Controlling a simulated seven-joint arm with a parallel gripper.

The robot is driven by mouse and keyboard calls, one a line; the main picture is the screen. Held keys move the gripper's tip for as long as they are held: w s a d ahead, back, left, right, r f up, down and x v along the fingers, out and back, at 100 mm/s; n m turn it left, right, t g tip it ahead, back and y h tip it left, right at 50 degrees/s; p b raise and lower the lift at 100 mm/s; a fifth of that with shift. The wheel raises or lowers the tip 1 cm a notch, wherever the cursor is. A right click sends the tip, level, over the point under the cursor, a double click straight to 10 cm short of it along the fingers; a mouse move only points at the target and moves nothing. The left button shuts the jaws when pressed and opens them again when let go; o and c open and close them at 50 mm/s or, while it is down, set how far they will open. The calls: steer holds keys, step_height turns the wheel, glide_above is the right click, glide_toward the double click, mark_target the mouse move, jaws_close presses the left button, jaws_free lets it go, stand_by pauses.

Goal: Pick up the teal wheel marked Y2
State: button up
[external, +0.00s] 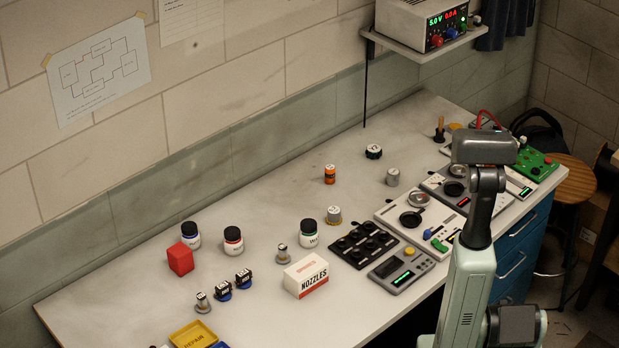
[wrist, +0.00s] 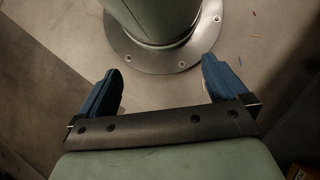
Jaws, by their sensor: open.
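I cannot make out a teal wheel marked Y2 in either view. Small knobs and wheels stand on the bench (external: 130,285) in the external view: an orange one (external: 330,174), a black one (external: 374,151), a grey one (external: 392,177) and a silver one on a tan base (external: 333,215). Nearer the front are two blue-and-black ones (external: 222,291) and silver ones (external: 203,302). Their markings are too small to read. My gripper (wrist: 161,68) shows in the wrist view with its two blue fingers wide apart and nothing between them. It points at the floor and my own base, away from the bench top.
A white nozzles box (external: 306,275), a red block (external: 180,259), several dark-capped jars (external: 233,240) and a yellow tray (external: 194,334) stand on the bench. A black tray (external: 364,245) and electronic panels (external: 401,268) fill its right part. A shelf (external: 425,52) hangs above. The bench's back left is clear.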

steer(key=shift+c, duration=1)
